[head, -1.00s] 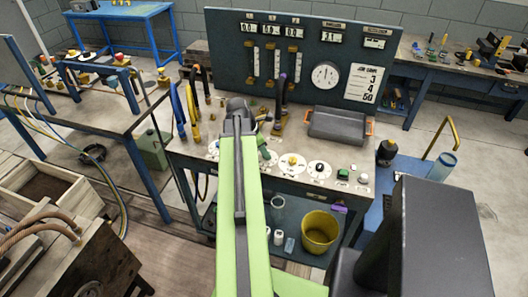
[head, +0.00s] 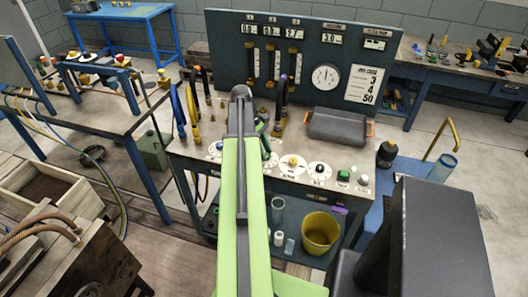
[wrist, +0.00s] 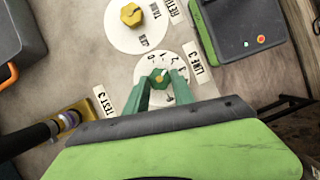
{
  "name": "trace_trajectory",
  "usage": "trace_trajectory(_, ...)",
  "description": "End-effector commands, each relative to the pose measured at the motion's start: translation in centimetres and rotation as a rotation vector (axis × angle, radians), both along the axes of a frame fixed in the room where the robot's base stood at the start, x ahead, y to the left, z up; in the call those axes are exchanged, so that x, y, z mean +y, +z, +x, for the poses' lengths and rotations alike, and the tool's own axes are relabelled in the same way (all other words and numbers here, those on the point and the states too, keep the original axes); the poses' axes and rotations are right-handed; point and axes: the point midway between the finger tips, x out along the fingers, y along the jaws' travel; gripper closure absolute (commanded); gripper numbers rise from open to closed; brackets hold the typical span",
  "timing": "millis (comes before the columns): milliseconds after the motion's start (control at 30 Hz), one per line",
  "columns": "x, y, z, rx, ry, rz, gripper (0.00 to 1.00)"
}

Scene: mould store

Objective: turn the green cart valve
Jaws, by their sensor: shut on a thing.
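The green valve (wrist: 159,75) is a small knob in the middle of a white round dial with numbers, in the wrist view. A label reading LINE 3 stands beside the dial. My gripper (wrist: 160,84) is shut on the knob, one green finger on each side. The fingers cover the near part of the dial. In the head view my own arm hides most of the knob and its dial on the cart top (head: 215,133).
A yellow knob (wrist: 131,14) on a white dial lies just beyond. A dark grey case (head: 340,126) and an upright gauge panel (head: 230,50) stand behind. A yellow bucket (head: 320,232) sits on the lower shelf.

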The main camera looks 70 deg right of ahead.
Motion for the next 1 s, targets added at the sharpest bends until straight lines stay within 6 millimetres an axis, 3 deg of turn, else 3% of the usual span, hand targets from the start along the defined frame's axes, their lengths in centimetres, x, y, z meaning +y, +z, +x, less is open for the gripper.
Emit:
trace_trajectory(400, -0.29, 0.0, -0.08, 0.0, -0.221, -0.001, 1.0)
trace_trajectory(1000, -0.25, 0.01, -0.08, 0.0, -0.264, 0.0, 1.0)
